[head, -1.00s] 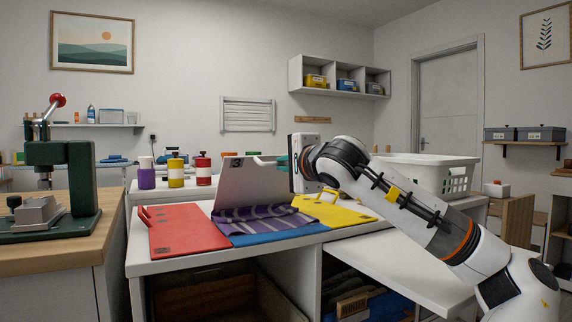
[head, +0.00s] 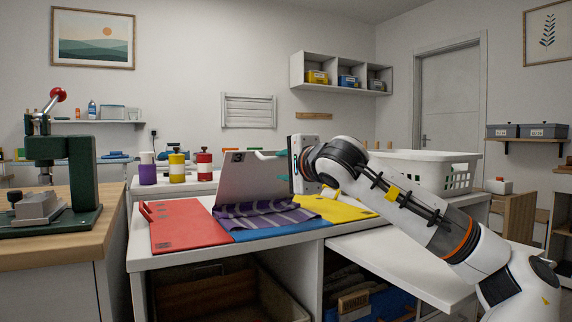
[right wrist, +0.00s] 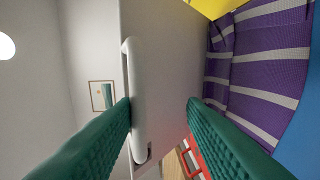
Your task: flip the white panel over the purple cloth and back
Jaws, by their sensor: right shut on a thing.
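The white panel (head: 250,182) stands raised and tilted at the back of the purple cloth, looking grey in the head view. The purple cloth (head: 262,218) with pale stripes lies spread in front of it, on a blue board (head: 270,234). My right gripper (head: 272,155) is at the panel's upper right, shut on its white handle. In the right wrist view, the handle (right wrist: 136,105) runs along the panel (right wrist: 165,75), close to the green fingers (right wrist: 160,108), and the striped cloth (right wrist: 250,80) is at the right. My left gripper is not in view.
A red board (head: 185,225) lies left of the cloth and a yellow board (head: 345,208) right of it, on a white worktop. Paint bottles (head: 177,167) stand behind. A white basket (head: 430,172) is at the right, behind my right arm. A green press (head: 65,180) stands at the left.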

